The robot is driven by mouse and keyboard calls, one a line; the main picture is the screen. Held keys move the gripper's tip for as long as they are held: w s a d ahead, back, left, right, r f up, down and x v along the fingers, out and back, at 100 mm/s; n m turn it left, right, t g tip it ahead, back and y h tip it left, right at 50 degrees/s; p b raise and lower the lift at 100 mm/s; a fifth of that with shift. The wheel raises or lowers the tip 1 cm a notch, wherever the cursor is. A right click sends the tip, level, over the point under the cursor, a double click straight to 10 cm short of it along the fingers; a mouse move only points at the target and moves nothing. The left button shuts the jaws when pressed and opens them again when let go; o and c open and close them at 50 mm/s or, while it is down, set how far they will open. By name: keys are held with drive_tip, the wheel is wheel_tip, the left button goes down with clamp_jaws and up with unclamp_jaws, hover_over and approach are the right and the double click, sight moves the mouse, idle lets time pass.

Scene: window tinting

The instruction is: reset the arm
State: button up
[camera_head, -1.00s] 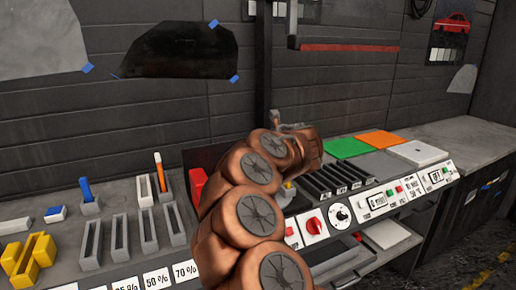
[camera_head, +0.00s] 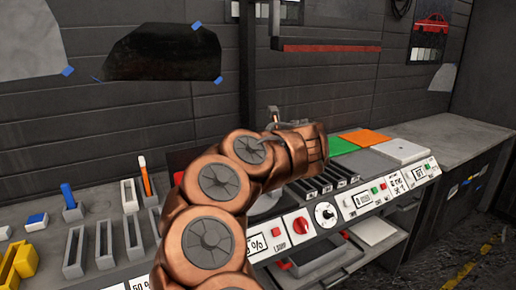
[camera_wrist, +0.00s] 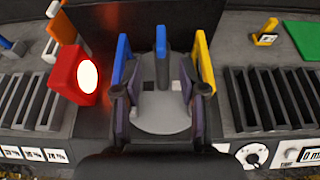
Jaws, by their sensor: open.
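My gripper (camera_wrist: 163,68) is open in the wrist view, with its dark fingers apart. A blue piece shows at the left finger's end and a yellow piece at the right one's. Between the fingers, beyond them, a blue-topped post (camera_wrist: 161,72) stands over a round grey base (camera_wrist: 160,115). I see nothing clamped in the jaws. In the head view my copper arm crosses the middle, bent over the bench, and mostly hides the gripper.
A red lamp box (camera_wrist: 74,76) with a lit white face stands left of the gripper. Dark slotted racks (camera_wrist: 262,100) lie to the right. The control panel (camera_head: 350,208) runs along the bench front. Grey slots (camera_head: 104,240) and yellow blocks (camera_head: 25,262) stand left. The far-right bench (camera_head: 460,138) is clear.

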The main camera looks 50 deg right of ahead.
idle(0.3)
drive_tip(key=s+a+r+m+g+h+p, duration=0.1)
drive_tip(key=s+r+m+h, duration=0.1)
drive_tip(key=r+m+h, duration=0.6)
drive_tip(key=s+a+r+m+g+h, duration=0.15)
drive_tip(key=r+m, duration=0.35)
drive_tip(key=m, duration=0.6)
drive_tip(key=s+a+f+m+g+y+p, duration=0.1)
drive_tip(key=s+a+f+m+g+y, duration=0.35)
drive_tip(key=a+f, duration=0.5)
drive_tip(key=s+a+f+m+g+y, duration=0.25)
drive_tip(key=s+a+f+m, duration=0.35)
drive_tip(key=a+f, duration=0.4)
drive_tip(key=s+a+f+m+g+y, duration=0.1)
drive_tip(key=s+a+f+y, duration=0.1)
drive_tip(key=a, duration=0.4)
drive_tip(key=s+a+f+g+y, duration=0.2)
drive_tip(key=s+a+f, duration=0.2)
drive_tip(key=s+a, duration=0.3)
drive_tip(key=s+a+f+m+g+y, duration=0.1)
drive_tip(key=s+a+f+g+y, duration=0.1)
drive_tip(key=s+a, duration=0.3)
drive_tip(key=shift+a+f+m+y+p, duration=0.35)
drive_tip(key=shift+a+f+y+p, duration=0.1)
drive_tip(key=shift+a+f, duration=0.45)
